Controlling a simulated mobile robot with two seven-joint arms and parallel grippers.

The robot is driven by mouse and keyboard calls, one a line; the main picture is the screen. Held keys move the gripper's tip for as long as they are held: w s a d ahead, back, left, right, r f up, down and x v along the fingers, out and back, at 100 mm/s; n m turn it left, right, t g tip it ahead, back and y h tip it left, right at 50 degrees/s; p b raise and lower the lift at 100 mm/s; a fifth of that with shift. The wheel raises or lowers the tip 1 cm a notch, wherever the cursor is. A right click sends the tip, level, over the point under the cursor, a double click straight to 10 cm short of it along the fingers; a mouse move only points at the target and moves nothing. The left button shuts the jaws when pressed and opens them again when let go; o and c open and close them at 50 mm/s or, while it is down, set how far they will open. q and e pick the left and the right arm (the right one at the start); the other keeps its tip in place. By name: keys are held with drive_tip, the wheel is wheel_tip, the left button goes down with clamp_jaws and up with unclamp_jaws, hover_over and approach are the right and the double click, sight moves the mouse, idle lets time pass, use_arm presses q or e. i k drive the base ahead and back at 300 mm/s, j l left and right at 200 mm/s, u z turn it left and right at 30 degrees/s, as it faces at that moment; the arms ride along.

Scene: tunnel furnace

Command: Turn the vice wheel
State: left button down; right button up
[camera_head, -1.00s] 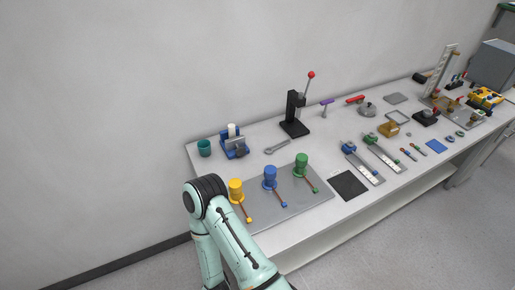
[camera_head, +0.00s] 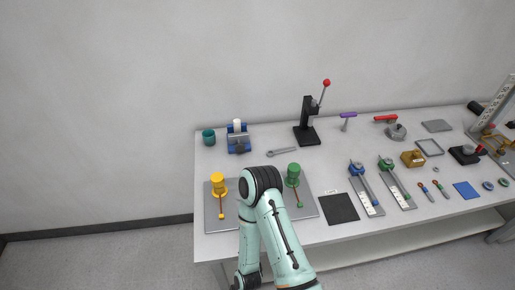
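A small blue and grey device that looks like the vice (camera_head: 238,142) stands at the back left of the bench, with a white cylinder (camera_head: 237,126) upright in it. I cannot make out a wheel on it at this size. One of my arms rises from the bottom of the head view and bends in front of the bench, between the yellow and green posts. Its gripper is out of sight, and no other gripper shows.
The bench (camera_head: 350,233) stands along a wall. A teal cup (camera_head: 208,137) is left of the vice and a wrench (camera_head: 282,152) to its right. A black lever press (camera_head: 306,122), yellow post (camera_head: 218,185) and green post (camera_head: 292,175) stand nearby. Floor is clear at left.

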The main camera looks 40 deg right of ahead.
sight(240, 147)
drive_tip(key=k+l, duration=0.3)
drive_tip(key=l, duration=0.15)
drive_tip(key=k+l, duration=0.3)
drive_tip(key=l, duration=0.15)
